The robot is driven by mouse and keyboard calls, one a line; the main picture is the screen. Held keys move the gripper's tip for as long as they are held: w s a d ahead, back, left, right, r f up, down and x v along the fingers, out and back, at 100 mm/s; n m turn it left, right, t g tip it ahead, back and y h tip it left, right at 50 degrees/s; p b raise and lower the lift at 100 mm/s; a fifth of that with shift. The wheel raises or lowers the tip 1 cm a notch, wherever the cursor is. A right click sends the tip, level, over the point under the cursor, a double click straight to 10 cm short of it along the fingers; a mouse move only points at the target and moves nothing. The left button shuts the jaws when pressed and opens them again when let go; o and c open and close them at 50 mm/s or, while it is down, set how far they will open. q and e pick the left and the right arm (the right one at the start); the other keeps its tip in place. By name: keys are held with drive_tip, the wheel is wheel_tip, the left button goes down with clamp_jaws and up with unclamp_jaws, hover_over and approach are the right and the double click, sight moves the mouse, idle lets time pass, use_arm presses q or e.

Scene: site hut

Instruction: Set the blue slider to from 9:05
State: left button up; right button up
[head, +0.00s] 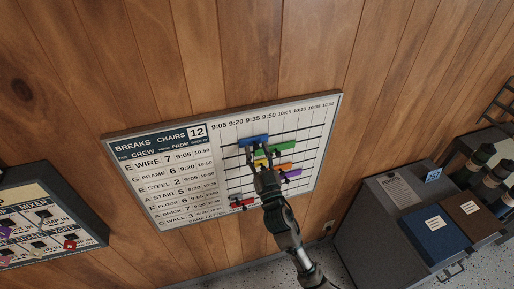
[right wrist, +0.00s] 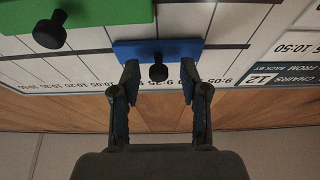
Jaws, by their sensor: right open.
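The blue slider (head: 254,141) sits on the top row of the white schedule board (head: 190,211) on the wall. Its left end is roughly under the 9:20 heading, to the right of 9:05. My right gripper (head: 262,158) is open in front of the board, near the slider. In the right wrist view the picture is upside down; the blue slider (right wrist: 188,48) has a black knob (right wrist: 158,72). The open right fingertips (right wrist: 160,70) appear on either side of this knob, with gaps. My left gripper is out of view.
Green (right wrist: 100,40), orange (head: 284,167), purple (head: 293,173) and red (head: 241,204) sliders sit on lower rows. My right arm hides part of them. A second board (head: 92,215) hangs at left.

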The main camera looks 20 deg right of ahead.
drive_tip(key=shift+w+r, duration=0.1)
drive_tip(key=shift+w, duration=0.15)
clamp_jaws()
